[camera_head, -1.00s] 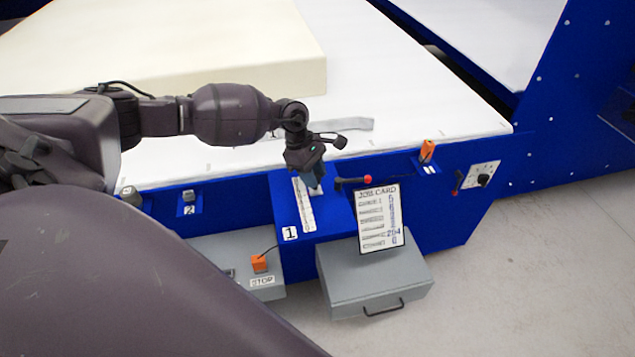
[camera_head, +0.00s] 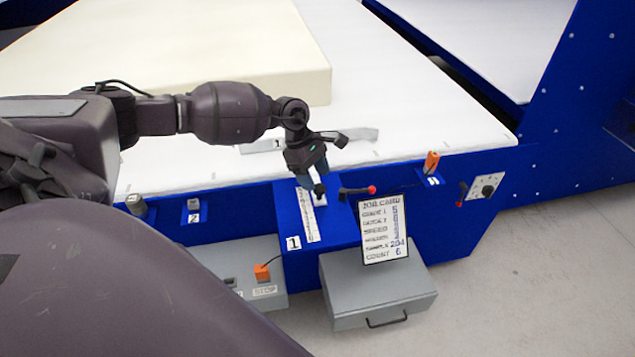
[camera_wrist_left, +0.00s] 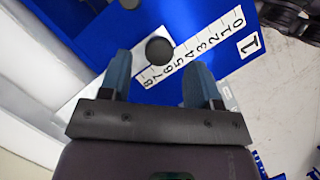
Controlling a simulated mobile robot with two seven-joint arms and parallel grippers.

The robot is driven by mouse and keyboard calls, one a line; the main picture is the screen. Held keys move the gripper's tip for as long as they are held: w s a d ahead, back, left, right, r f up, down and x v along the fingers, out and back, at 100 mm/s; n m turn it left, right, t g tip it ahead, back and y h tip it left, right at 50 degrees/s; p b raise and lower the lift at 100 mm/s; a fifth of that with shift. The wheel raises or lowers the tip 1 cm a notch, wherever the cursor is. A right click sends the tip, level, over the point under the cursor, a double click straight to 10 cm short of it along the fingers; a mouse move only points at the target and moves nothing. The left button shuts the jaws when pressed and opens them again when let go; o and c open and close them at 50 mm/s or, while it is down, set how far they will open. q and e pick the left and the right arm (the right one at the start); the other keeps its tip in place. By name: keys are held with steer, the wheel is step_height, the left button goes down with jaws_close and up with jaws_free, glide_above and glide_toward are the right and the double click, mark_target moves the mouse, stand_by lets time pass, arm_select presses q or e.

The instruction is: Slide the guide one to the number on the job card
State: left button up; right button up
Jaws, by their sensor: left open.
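The guide one scale (camera_head: 308,215) is a white strip on a blue panel, with a "1" label at its near end. The left wrist view shows its numbers (camera_wrist_left: 193,47) from 0 to 8. A round dark knob (camera_head: 319,190) stands by the scale; it also shows in the left wrist view (camera_wrist_left: 159,50). My left gripper (camera_head: 312,184) is open, with its blue fingertips (camera_wrist_left: 158,62) on either side of the knob's line. I cannot tell the exact setting. The job card (camera_head: 384,230) shows what looks like 5 beside guide 1. My right gripper is not in view.
A grey strip labelled 1 (camera_head: 350,138) lies on the white bed (camera_head: 420,115), near the cream foam block (camera_head: 220,50). A red-tipped lever (camera_head: 358,190) is right of the knob. A grey box (camera_head: 385,290) stands below the card.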

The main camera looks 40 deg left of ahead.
arm_select(q)
steer(key=v, duration=0.8)
steer(key=shift+d+f, duration=0.15)
